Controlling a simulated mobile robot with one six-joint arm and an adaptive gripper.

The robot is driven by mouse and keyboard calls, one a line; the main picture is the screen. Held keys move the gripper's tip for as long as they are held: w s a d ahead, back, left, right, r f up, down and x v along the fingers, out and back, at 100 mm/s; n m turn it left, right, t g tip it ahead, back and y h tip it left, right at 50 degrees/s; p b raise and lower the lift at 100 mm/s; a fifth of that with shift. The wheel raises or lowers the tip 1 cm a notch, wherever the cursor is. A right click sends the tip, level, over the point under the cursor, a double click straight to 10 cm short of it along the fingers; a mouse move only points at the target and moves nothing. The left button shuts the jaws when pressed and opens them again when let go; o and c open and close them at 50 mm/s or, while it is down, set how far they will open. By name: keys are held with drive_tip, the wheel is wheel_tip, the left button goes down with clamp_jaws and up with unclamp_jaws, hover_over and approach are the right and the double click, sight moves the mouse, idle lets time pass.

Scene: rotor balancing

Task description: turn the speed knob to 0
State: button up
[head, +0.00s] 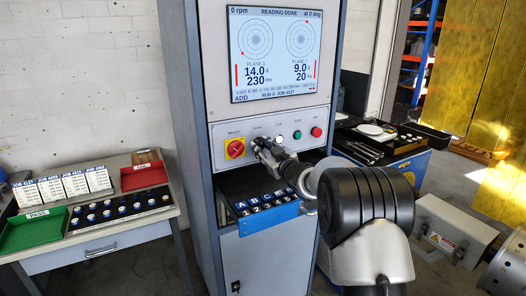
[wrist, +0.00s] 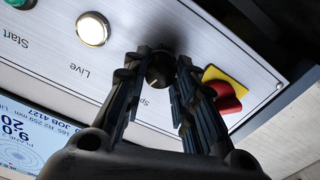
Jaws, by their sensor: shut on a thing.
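The speed knob (wrist: 160,70) is a small black round knob on the grey control panel, partly hidden between my fingers in the wrist view. A small pale mark shows on it, but its setting cannot be read. My gripper (wrist: 163,64) is shut on the knob, one finger on either side. The screen (head: 275,45) reads 0 rpm and READING DONE.
The main switch (head: 235,149) sits close beside my fingers. The lit Live lamp (head: 279,138), a green button (head: 297,135) and a red button (head: 316,132) are to the right. A blue lettered rack (head: 268,213) lies below. A side table (head: 95,245) holds trays and weights.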

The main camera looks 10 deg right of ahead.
drive_tip(key=shift+n, duration=1.7)
drive_tip(key=o, duration=1.1)
drive_tip(key=v, duration=1.2)
